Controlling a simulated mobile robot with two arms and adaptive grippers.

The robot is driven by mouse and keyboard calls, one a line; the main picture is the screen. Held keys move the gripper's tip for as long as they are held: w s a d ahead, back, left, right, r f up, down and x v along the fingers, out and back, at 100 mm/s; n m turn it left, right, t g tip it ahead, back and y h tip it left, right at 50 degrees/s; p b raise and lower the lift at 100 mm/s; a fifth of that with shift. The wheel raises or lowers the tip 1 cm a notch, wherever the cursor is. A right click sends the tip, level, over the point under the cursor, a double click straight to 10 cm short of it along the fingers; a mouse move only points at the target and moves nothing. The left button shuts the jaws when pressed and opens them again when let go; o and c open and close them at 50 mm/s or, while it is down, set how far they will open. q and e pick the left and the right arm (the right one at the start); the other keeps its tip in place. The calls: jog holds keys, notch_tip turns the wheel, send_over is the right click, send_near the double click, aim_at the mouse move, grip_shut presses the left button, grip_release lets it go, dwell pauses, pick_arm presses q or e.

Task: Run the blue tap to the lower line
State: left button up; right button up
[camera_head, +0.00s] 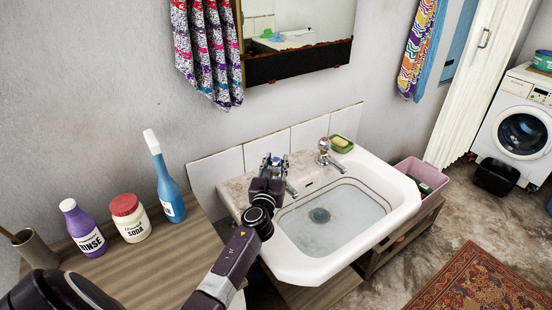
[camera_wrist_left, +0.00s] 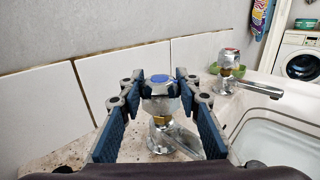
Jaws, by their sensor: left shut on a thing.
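The blue tap (camera_wrist_left: 158,103) has a blue-capped chrome handle and stands on the speckled ledge at the back left of the washtrough. My left gripper (camera_head: 273,163) is shut on this handle, with one finger on each side in the left wrist view (camera_wrist_left: 159,90). In the head view the gripper hides most of the tap, and only its spout (camera_head: 291,189) shows. The white basin (camera_head: 402,208) holds clear water (camera_head: 342,214) over a dark drain. A thin dark line runs around the inner wall above the water. My right gripper is out of view.
A red-capped tap (camera_head: 323,146) and a green soap dish (camera_head: 341,144) are on the ledge to the right. A wooden counter at left bears a blue bottle (camera_head: 170,194), a soda jar (camera_head: 130,218) and a purple rinse bottle (camera_head: 82,230). A pink tub (camera_head: 424,171) stands right.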

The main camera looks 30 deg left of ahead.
pick_arm(q)
jog(key=shift+a+r+m+h, duration=0.15)
jog(key=shift+m+h, duration=0.25)
jog(key=shift+h, duration=0.2)
jog(key=shift+f+m+t+h, duration=0.2)
jog(key=shift+m+t+h, duration=0.4)
jog(key=shift+h, duration=0.4)
jog(key=m+h+b, duration=0.1)
jog(key=h, duration=0.1)
jog(key=shift+f+m+h+b, duration=0.1)
jog(key=shift+m+h+b, duration=0.2)
jog(key=shift+m, duration=0.1)
jog(key=shift+m+h+b, duration=0.45)
jog(key=shift+m+h, duration=0.05)
jog(key=shift+h, duration=0.3)
jog(key=o, duration=1.2)
jog(key=shift+c, duration=0.2)
